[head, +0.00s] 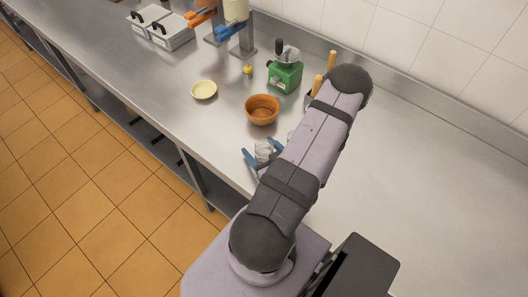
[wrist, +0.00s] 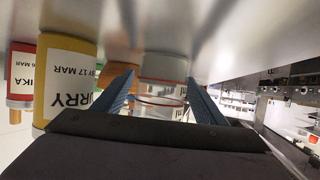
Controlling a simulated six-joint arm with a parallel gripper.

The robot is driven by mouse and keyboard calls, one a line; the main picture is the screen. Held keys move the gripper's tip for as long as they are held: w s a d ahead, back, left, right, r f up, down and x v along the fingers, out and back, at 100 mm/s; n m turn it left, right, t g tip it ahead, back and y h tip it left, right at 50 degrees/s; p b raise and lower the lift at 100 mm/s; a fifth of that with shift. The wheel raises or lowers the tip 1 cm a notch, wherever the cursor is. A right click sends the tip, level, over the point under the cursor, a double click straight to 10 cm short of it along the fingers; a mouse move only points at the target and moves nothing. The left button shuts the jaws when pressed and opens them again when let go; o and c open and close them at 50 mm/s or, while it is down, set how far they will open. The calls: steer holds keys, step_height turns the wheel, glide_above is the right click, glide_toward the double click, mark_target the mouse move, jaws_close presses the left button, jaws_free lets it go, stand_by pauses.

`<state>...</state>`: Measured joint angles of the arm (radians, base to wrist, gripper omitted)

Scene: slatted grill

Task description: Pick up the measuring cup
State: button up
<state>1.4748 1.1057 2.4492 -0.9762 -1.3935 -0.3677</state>
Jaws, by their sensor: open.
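The measuring cup (wrist: 163,70) is a clear, see-through vessel on the metal counter. My arm hides part of that area.
A brown bowl (head: 262,111) stands just behind the cup, with a cream bowl (head: 204,90) and a green appliance (head: 285,77) farther back. In the wrist view a yellow labelled jar (wrist: 66,75) and a red jar (wrist: 21,70) stand to the left. The counter's right side is clear.

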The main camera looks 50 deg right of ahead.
steer(key=shift+x, duration=0.85)
steer(key=shift+c, duration=0.2)
steer(key=c, duration=1.1)
steer(key=shift+r, duration=0.2)
steer(key=shift+r, duration=1.05)
step_height(320, 180, up, 8)
steer(key=p, duration=0.3)
steer(key=shift+f, duration=0.2)
